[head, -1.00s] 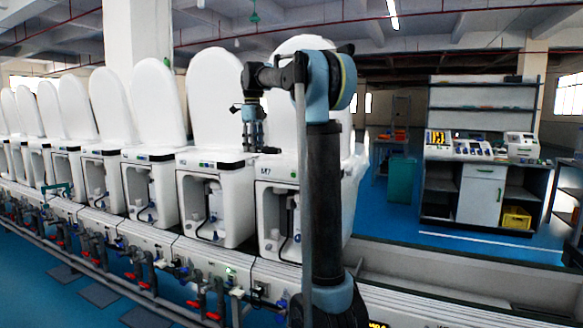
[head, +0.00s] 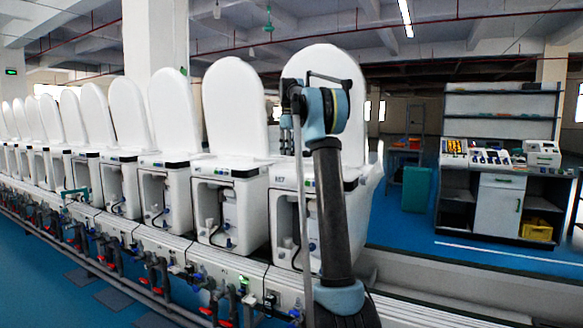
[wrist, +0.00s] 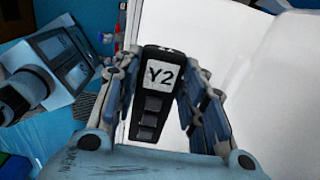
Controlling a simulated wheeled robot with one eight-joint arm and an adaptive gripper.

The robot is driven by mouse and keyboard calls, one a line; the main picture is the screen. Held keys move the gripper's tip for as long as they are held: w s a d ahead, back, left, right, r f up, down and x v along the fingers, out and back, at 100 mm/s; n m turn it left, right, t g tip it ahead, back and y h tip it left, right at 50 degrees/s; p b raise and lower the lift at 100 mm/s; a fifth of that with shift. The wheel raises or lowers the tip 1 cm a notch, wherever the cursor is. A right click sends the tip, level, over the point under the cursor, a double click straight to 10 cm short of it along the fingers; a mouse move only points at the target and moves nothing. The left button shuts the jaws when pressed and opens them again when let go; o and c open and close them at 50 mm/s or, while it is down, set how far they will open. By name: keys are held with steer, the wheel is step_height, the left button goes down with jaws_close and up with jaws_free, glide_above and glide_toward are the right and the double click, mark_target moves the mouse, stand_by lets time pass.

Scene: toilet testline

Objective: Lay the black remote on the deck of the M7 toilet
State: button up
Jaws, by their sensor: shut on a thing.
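The black remote (wrist: 149,105), with a white "Y2" label and grey buttons, is held between the fingers of my gripper (wrist: 160,82) in the wrist view. The M7 toilet (head: 283,215) is the nearest of the row in the head view, its lid raised and its label on the front edge of the deck. My gripper (head: 287,135) shows just above that deck, partly hidden by my arm. The remote cannot be made out in the head view. White toilet surface (wrist: 190,25) lies behind the remote in the wrist view; contact cannot be told.
A neighbouring toilet (head: 232,172) stands close to the left, with more in a row beyond. Pipes and red valves (head: 207,310) run along the front. A workbench (head: 497,195) with devices stands at the back right. A device with a screen (wrist: 60,48) shows in the wrist view.

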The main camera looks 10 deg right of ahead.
mark_target(292, 170)
steer(key=shift+w+d, duration=0.6)
steer(key=shift+w, duration=0.3)
steer(key=shift+w+d+f, duration=0.2)
steer(key=shift+f, duration=0.1)
steer(key=shift+s+f, duration=0.1)
steer(key=shift+f, duration=3.1)
steer(key=o, duration=1.1)
step_height(292, 170, up, 12)
steer(key=shift+r, duration=0.1)
